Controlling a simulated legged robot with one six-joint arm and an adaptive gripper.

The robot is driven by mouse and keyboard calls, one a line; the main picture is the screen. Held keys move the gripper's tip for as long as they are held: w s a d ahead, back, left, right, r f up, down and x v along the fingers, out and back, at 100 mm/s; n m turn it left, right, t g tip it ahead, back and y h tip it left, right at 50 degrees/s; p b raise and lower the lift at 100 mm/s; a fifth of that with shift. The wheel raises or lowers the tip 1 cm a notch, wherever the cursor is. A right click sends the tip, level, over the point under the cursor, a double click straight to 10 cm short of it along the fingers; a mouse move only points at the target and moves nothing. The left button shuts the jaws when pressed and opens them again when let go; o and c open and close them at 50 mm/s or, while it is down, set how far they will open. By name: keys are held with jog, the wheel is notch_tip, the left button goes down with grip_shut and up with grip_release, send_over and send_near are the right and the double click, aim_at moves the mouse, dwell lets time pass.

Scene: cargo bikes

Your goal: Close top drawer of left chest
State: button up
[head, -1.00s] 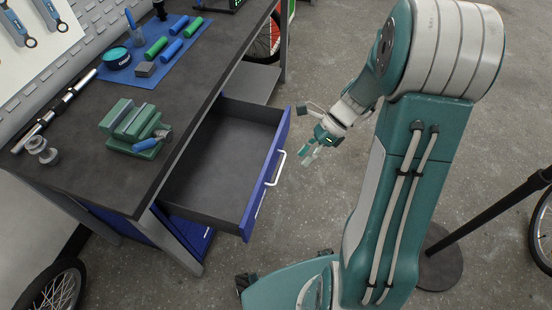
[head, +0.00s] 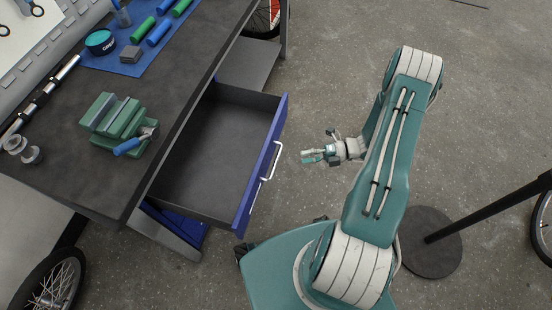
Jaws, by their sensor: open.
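The top drawer (head: 212,150) of the chest under the workbench is pulled far out and looks empty inside. Its blue front (head: 262,165) carries a white bar handle (head: 268,163). My gripper (head: 308,156) is open and empty, to the right of the drawer front and apart from it, with its fingers pointing left toward the handle side. A lower blue drawer front (head: 178,226) shows partly below the open drawer; the rest of the chest is hidden under the bench top.
The dark workbench top (head: 75,160) holds a green vise (head: 118,122), a blue mat with several grips, and a teal tin (head: 100,42). A post on a round dark base (head: 430,242) stands at the right. Wheels show at the lower left and right edge. Open floor lies beyond my arm.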

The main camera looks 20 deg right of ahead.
aim_at(275, 163)
jog(key=x, duration=1)
jog(key=shift+a, duration=0.2)
grip_shut()
